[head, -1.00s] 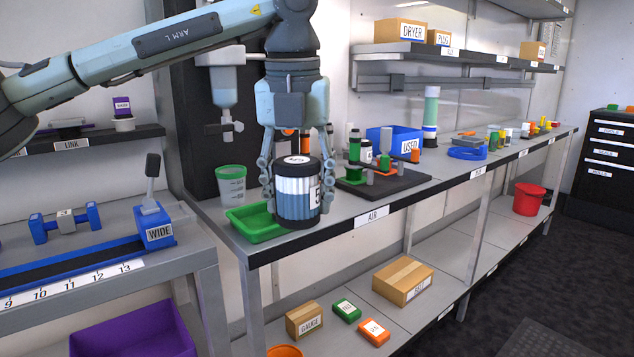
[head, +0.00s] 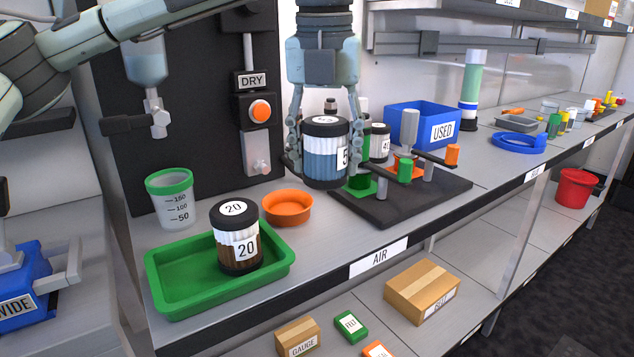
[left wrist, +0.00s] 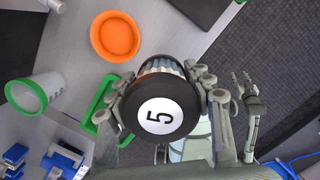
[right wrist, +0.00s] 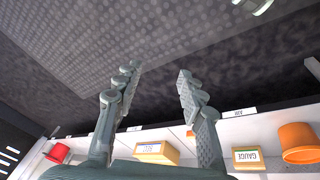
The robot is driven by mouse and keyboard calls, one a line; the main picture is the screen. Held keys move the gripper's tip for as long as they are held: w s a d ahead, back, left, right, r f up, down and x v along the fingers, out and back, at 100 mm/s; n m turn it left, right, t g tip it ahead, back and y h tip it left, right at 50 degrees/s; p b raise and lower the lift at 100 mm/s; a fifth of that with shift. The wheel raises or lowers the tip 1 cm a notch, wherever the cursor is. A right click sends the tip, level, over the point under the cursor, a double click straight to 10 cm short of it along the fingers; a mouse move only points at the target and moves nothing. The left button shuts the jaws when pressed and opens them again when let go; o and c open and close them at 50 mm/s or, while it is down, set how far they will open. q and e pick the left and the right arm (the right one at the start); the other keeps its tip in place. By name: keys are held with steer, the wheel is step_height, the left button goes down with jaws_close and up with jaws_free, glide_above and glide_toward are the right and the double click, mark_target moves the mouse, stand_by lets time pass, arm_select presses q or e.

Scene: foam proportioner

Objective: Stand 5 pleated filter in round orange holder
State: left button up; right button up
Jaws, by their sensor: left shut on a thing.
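The 5 pleated filter (head: 325,160) has black end caps and blue-white pleats. My left gripper (head: 325,165) is shut on it and holds it upright in front of the black stand. In the left wrist view the filter's top (left wrist: 160,115) shows a white disc marked 5 between the fingers. The round orange holder (head: 287,208) is a shallow dish on the bench, left of and below the filter. It is empty, and it also shows in the left wrist view (left wrist: 115,37). My right gripper (right wrist: 158,85) is open and empty over the floor side.
A 20 filter (head: 236,238) stands in the green tray (head: 165,285), left of the holder. A measuring cup (head: 172,200) stands behind the tray. The black stand (head: 400,205) with posts and the blue USED bin (head: 400,120) are at right.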

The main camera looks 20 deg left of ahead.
arm_select(q)
step_height(320, 180, down, 6)
steer(key=shift+s+r, duration=0.1)
step_height(320, 180, down, 4)
steer(key=shift+r, duration=0.1)
arm_select(e)
steer(key=shift+s+f, duration=0.2)
steer(key=shift+f, duration=0.6)
arm_select(q)
steer(key=shift+f, duration=0.2)
arm_select(e)
steer(key=shift+s, duration=0.15)
arm_select(q)
steer(key=o, duration=1)
steer(key=shift+o, duration=1.1)
arm_select(e)
steer(key=shift+s+r, duration=0.1)
steer(key=shift+r, duration=0.3)
